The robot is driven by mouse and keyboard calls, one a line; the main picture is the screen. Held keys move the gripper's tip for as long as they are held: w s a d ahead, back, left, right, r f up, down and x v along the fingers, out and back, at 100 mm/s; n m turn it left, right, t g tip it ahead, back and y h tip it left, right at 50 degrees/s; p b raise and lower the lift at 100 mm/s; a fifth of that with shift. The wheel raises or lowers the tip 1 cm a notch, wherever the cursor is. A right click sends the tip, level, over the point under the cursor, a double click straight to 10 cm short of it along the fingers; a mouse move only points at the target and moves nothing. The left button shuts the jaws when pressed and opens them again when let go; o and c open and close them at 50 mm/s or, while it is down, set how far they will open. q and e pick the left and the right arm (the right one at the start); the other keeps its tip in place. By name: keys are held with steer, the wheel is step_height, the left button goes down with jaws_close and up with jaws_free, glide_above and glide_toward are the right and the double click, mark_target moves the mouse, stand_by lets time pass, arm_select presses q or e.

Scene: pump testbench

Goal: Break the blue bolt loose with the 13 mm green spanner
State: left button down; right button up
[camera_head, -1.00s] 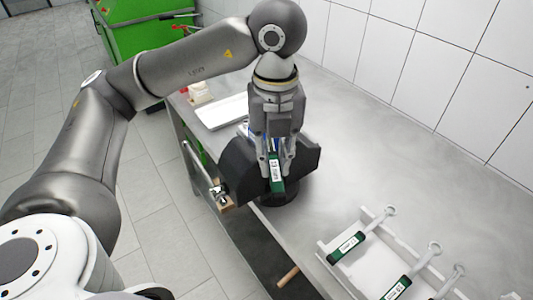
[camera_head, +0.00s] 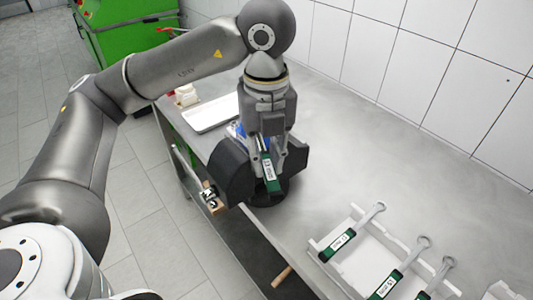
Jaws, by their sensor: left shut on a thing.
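My left gripper (camera_head: 265,160) points down over the dark pump or vise-like block at the table's edge. It is shut on a green spanner (camera_head: 271,178), whose handle with a white label shows between and below the fingers. The spanner stands tilted, and its jaw end is hidden by the gripper. A bit of blue (camera_head: 237,131) shows behind the gripper; I cannot tell whether it is the blue bolt. The dark block (camera_head: 232,172) sits on a round black base. My right gripper is not in view.
A white rack (camera_head: 355,262) with several green-handled spanners (camera_head: 340,244) lies at the front right. A white tray (camera_head: 210,113) lies behind the block. A wooden handle (camera_head: 281,277) sticks out at the table's front edge. The table's right middle is clear.

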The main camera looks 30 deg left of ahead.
arm_select(q)
steer(key=shift+r+p, duration=1.25)
steer(key=shift+r, duration=0.85)
